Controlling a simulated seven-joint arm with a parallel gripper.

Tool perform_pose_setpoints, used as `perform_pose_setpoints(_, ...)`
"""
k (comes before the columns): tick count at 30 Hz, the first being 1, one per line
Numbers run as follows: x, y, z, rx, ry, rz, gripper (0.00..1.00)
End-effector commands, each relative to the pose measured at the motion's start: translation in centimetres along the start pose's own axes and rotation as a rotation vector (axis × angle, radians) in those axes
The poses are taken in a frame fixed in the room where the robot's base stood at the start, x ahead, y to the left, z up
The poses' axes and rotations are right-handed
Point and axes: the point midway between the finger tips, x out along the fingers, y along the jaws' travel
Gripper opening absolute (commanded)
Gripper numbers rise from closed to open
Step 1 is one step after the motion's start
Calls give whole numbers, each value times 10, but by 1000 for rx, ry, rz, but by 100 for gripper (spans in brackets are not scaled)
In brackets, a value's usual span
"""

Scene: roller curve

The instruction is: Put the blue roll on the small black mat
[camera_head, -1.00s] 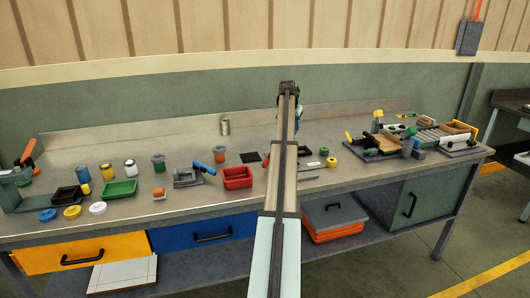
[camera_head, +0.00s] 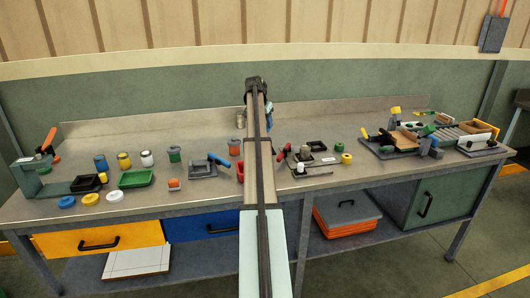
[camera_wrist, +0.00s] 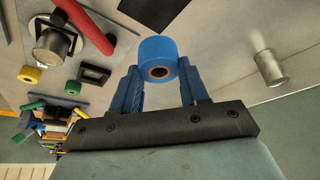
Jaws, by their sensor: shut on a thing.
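My gripper (camera_wrist: 163,88) is shut on the blue roll (camera_wrist: 157,52). The roll sits between the two blue fingertips, its round face with a brown core hole toward the wrist camera. In the head view my gripper (camera_head: 257,84) is over the back of the workbench, and my arm hides most of what it holds. The small black mat (camera_wrist: 155,10) appears as a flat dark square at the top edge of the wrist view, partly cut off, apart from the roll. In the head view my arm covers the place where the mat lay.
A metal can (camera_wrist: 270,68) stands to the right in the wrist view. A red cylindrical part (camera_wrist: 84,20), a small black tray (camera_wrist: 95,74) and yellow and green rolls are at left. The workbench (camera_head: 330,128) is clear toward the back right.

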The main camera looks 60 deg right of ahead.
Motion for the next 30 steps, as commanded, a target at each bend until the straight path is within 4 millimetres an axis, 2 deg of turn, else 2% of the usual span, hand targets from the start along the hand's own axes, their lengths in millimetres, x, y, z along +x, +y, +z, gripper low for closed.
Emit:
perform_pose_setpoints(7, 10, 1, 5, 54, -5, 4, 15)
perform_pose_setpoints(15, 48, 0, 21, 53, -6, 5, 15)
perform_pose_setpoints(23, 67, 0, 29, 52, -5, 4, 15)
perform_pose_setpoints(30, 91, -1, 39, 53, -4, 3, 15)
